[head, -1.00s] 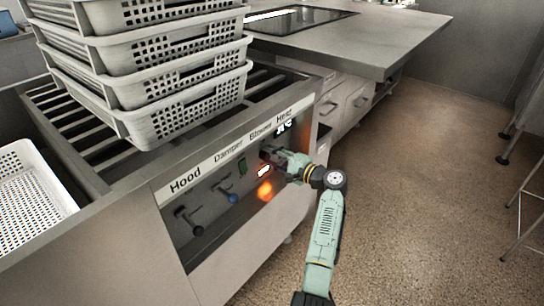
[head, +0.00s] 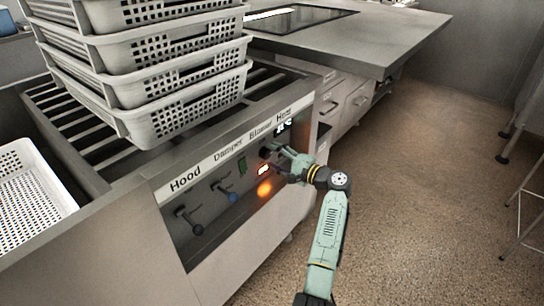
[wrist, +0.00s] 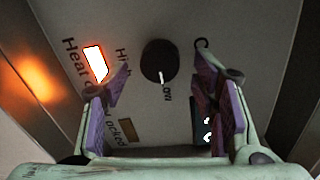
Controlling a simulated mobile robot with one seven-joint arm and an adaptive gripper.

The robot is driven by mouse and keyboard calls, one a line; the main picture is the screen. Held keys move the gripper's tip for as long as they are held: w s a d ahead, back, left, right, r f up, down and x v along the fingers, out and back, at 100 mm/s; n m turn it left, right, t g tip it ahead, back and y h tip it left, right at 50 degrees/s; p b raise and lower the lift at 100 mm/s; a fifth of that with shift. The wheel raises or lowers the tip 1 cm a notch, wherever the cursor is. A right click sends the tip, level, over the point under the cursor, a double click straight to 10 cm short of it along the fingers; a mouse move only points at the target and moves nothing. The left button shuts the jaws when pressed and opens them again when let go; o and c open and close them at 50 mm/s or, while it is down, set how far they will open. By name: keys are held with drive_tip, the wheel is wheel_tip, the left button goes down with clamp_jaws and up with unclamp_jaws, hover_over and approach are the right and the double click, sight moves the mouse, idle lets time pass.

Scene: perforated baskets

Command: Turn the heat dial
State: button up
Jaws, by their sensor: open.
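The heat dial (wrist: 157,60) is a round black knob with a white pointer line, on the grey control panel in the wrist view. Its pointer aims toward the lower part of that view, near the printed "Low". In the head view the dial (head: 265,152) shows as a dark knob below the Heat label. My gripper (wrist: 161,68) is open and empty, with one purple-padded finger on each side below the dial in the wrist view. In the head view my gripper (head: 280,160) is just right of the dial. I cannot tell whether the fingers touch the panel.
A lit orange indicator (head: 263,170) glows near the dial. Stacked perforated baskets (head: 185,105) stand above.

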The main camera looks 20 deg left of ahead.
drive_tip(key=v, duration=1)
drive_tip(key=shift+d, duration=0.3)
drive_tip(key=shift+s, duration=0.1)
